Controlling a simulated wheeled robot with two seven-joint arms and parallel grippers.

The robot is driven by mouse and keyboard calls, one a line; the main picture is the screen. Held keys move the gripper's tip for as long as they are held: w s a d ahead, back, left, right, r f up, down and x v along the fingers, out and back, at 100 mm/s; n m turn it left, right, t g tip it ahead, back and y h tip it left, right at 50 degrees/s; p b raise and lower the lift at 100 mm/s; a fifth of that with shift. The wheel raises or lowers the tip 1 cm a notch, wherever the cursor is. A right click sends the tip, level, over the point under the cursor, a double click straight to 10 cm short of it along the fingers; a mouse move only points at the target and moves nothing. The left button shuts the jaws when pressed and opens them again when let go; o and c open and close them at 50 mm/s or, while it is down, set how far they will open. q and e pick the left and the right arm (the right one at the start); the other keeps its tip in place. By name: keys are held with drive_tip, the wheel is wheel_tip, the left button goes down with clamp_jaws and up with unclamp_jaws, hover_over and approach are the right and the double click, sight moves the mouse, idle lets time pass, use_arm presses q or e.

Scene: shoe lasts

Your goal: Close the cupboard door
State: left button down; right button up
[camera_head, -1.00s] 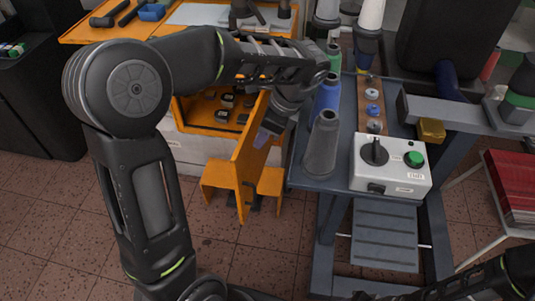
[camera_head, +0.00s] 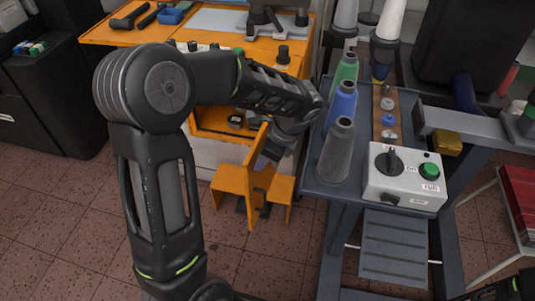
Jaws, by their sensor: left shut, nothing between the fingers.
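The orange cupboard (camera_head: 205,122) stands at upper centre-left, its front partly hidden by my left arm. An orange upright panel, seemingly its door (camera_head: 252,183), stands out from the front toward me, open. My left gripper (camera_head: 264,160) is shut and empty, pointing down at the upper right side of this panel. I cannot tell whether it touches the panel. My right gripper is not in view; only a bit of dark arm shows at the bottom right.
A grey-blue bench (camera_head: 312,188) stands close on the right, with thread cones (camera_head: 337,150) and a control box (camera_head: 405,185). Tools lie on the cupboard top. Tiled floor (camera_head: 270,265) is free in front of the panel.

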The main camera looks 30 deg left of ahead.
use_arm(q)
drive_tip(key=shift+x, duration=0.75)
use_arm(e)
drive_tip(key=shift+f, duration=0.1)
